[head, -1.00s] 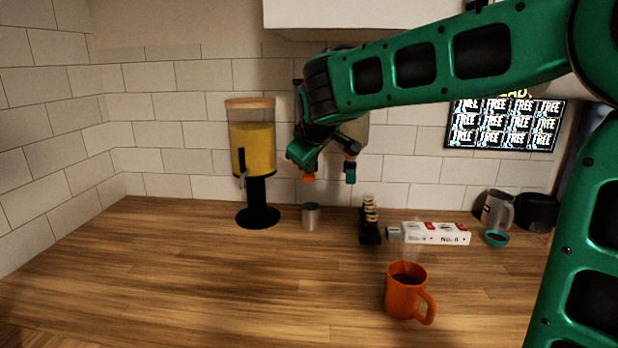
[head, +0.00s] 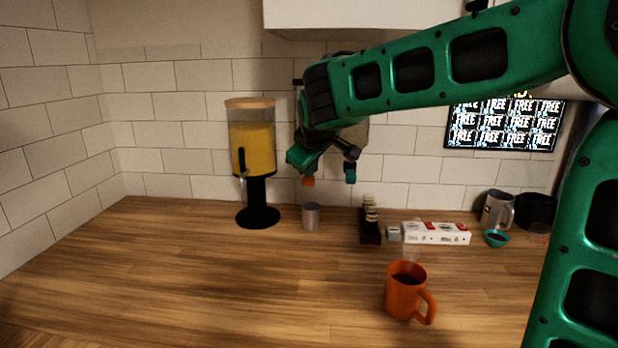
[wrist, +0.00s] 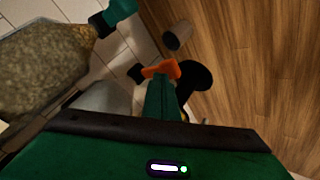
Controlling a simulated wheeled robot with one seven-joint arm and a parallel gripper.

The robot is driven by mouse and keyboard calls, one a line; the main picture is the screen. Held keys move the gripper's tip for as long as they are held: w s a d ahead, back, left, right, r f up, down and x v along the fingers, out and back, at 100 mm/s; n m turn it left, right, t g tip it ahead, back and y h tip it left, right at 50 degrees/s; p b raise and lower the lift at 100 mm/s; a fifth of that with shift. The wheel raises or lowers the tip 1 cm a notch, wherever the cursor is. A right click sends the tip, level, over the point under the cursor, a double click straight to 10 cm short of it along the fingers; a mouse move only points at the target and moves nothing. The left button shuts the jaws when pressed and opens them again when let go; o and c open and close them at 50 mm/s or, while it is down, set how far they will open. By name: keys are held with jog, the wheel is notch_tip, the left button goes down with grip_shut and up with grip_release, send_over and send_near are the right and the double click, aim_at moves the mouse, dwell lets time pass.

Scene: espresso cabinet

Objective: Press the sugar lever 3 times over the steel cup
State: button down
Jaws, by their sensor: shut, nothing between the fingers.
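The steel cup (head: 311,216) stands upright on the counter, just right of the black-footed dispenser. It also shows in the wrist view (wrist: 178,36). A hanging dispenser with a pale, grainy filling (head: 353,136) is partly hidden behind my arm. In the wrist view the grainy filling (wrist: 45,70) narrows towards a teal end piece (wrist: 121,10), which seems to be its spout or lever. My gripper (head: 308,181), with its orange tip, is shut and empty. It is above the cup and left of the teal piece; contact with a lever cannot be made out.
A dispenser with yellow filling (head: 253,145) stands left of the cup. A dark rack (head: 369,230), a white box (head: 437,233) and an orange mug (head: 405,292) are to the right. A grey pitcher (head: 497,210) stands far right. The left counter is clear.

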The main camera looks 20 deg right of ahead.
aim_at(309, 181)
jog(key=shift+f, duration=0.5)
dwell(0.3)
jog(key=shift+r, duration=1.7)
jog(key=shift+r, duration=0.1)
jog(key=shift+r, duration=2.4)
dwell(0.4)
notch_tip(309, 181, up, 4)
jog(key=shift+f, duration=0.15)
jog(key=shift+f, duration=0.15)
